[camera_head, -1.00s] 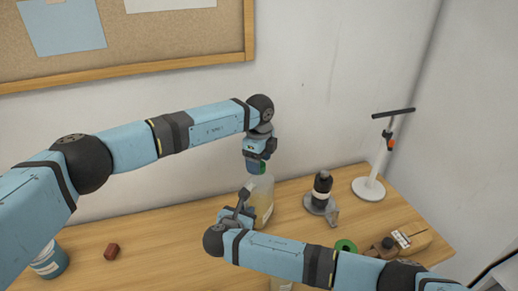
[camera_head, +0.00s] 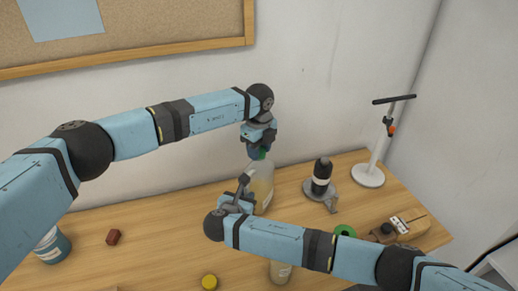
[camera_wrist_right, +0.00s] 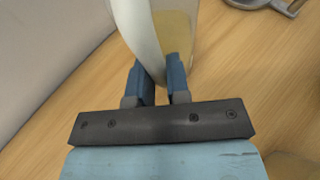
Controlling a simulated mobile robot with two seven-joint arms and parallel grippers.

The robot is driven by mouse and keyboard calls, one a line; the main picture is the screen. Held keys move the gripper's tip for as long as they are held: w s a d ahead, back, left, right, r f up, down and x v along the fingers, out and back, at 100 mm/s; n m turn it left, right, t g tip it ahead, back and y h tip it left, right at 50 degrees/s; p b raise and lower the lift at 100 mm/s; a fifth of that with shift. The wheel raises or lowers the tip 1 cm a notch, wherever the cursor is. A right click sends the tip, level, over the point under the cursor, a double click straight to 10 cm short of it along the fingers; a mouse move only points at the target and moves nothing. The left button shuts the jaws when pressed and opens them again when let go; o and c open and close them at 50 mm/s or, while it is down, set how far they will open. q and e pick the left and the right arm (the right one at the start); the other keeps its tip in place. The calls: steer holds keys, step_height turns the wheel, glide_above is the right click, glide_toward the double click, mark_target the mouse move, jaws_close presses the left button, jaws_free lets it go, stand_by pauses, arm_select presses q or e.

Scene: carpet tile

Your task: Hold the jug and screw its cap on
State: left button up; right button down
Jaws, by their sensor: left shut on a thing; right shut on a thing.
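The jug (camera_head: 263,184) is translucent with pale yellow liquid and stands upright on the wooden table. It also shows at the top of the right wrist view (camera_wrist_right: 176,30), with its whitish handle (camera_wrist_right: 140,38). My right gripper (camera_head: 243,190) is shut on the jug's handle, and its fingers (camera_wrist_right: 158,84) show on either side of it. My left gripper (camera_head: 257,150) is above the jug's mouth, pointing down, shut on the green cap (camera_head: 261,155). The cap is at the jug's top; I cannot tell whether it touches the neck, which the gripper partly hides.
A black bottle (camera_head: 321,176) stands on a grey clamp base (camera_head: 314,192) to the right. Behind it is a white stand (camera_head: 368,175). A green ring (camera_head: 345,231), red-brown block (camera_head: 113,237), yellow lid (camera_head: 209,282) and blue-labelled tub (camera_head: 52,246) are also on the table (camera_head: 160,232).

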arm_select(q)
steer(key=m, duration=0.4)
steer(key=shift+m, duration=0.3)
steer(key=m, duration=0.8)
steer(key=shift+m, duration=0.3)
steer(key=m, duration=1.2)
steer(key=shift+m, duration=0.3)
steer(key=m, duration=0.8)
steer(key=o, duration=1)
steer(key=shift+f, duration=0.1)
